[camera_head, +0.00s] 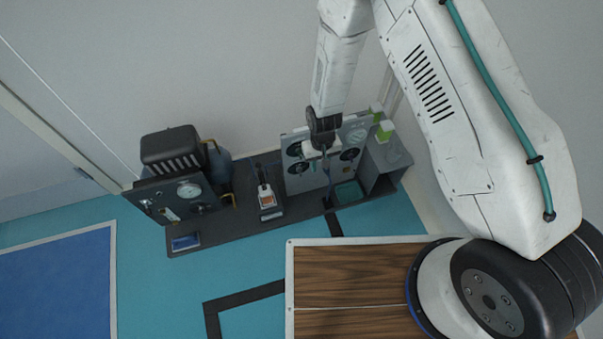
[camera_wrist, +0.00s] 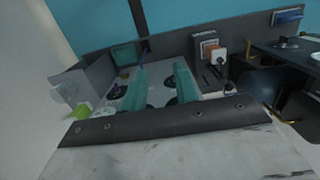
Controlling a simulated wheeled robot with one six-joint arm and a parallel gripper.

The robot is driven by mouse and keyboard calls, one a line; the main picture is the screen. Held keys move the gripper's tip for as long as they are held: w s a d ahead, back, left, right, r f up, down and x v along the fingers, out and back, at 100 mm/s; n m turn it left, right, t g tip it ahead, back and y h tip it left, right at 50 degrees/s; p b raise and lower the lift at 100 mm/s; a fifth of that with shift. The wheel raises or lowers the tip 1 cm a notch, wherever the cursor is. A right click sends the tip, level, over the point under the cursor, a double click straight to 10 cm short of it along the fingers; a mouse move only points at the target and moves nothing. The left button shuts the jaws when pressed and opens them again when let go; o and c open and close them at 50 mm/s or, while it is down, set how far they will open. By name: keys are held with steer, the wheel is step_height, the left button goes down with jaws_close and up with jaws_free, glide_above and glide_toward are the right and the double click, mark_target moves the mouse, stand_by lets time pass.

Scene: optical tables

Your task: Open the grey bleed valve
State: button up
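A grey upright panel (camera_head: 310,178) with several black round knobs stands at the back right of the dark bench. One black knob (camera_head: 294,149) shows at its left, and another (camera_head: 350,154) to the right of my gripper. I cannot tell which fitting is the grey bleed valve; it may be hidden by my gripper. My gripper (camera_wrist: 160,68) hangs in front of the panel. Its two teal fingers are apart, with nothing visible held between them. In the wrist view, black knobs (camera_wrist: 113,92) show left of the fingers and partly between them. Contact cannot be told.
The dark bench (camera_head: 225,235) runs along the wall. A small device with an orange part (camera_wrist: 208,48) stands left of the panel in the head view. Farther left is a gauge unit (camera_head: 170,205). Green-capped items (camera_head: 385,130) stand at the right end. A wooden-topped table (camera_head: 340,275) is in front.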

step_height(320, 180, down, 16)
steer(key=s+a+f+t, duration=0.1)
steer(key=s+a+t, duration=0.1)
steer(key=t+y, duration=0.4)
steer(key=t, duration=0.8)
glide_toward(301, 173)
steer(key=w, duration=0.2)
steer(key=x, duration=0.8)
steer(key=shift+s+a+f, duration=0.2)
jaws_close()
